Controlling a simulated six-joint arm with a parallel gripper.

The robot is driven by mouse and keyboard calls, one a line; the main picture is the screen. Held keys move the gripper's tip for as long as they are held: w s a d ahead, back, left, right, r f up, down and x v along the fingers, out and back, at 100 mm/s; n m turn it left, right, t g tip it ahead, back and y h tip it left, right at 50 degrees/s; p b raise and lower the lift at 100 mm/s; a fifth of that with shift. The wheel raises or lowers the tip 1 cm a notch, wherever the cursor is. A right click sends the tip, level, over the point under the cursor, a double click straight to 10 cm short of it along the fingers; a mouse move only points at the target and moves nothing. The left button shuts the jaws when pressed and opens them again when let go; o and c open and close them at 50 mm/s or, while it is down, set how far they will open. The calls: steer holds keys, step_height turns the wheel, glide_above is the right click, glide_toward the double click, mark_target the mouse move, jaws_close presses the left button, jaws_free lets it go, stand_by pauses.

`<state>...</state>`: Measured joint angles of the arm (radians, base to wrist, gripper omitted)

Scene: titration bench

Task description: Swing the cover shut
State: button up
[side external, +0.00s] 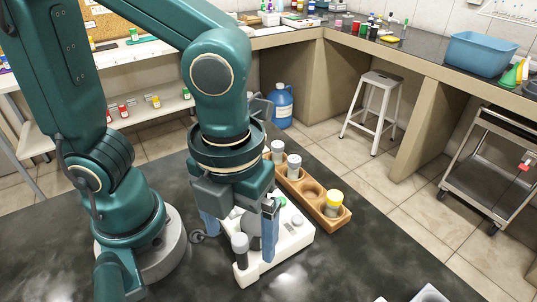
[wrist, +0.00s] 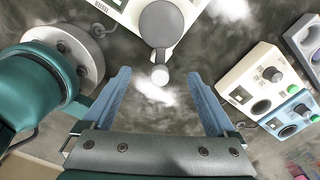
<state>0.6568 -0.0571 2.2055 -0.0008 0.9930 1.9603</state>
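A white instrument (side external: 297,238) stands on the dark bench under my gripper. Its round dark grey cover (wrist: 161,22) shows at the top of the wrist view, with a pale knob (wrist: 160,77) at its near end. In the side view the cover (side external: 252,222) is partly hidden by my gripper, and its exact angle is unclear. My gripper (wrist: 160,74) is open, pointing down, with its blue fingers apart on either side of the knob in the wrist view. Nothing is held; I cannot tell whether a finger touches the cover.
A wooden rack (side external: 326,217) with several vials stands close behind the instrument. In the wrist view, a white box (wrist: 250,82) and a blue box (wrist: 291,117) with knobs lie right. The bench front is mostly clear.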

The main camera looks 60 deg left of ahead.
stand_by(0.3)
steer(key=shift+r, duration=3.5)
steer(key=w+a+n+t, duration=0.1)
steer(key=a+n+t, duration=0.1)
steer(key=n, duration=0.8)
steer(key=w+a+f+n+t, duration=0.1)
steer(key=a+n, duration=0.4)
steer(key=n, duration=0.5)
steer(key=w+a+n+t, duration=0.1)
steer(key=a+n+t, duration=0.1)
steer(key=n, duration=0.8)
steer(key=shift+w+a+f+t, duration=0.3)
steer(key=shift+a, duration=0.45)
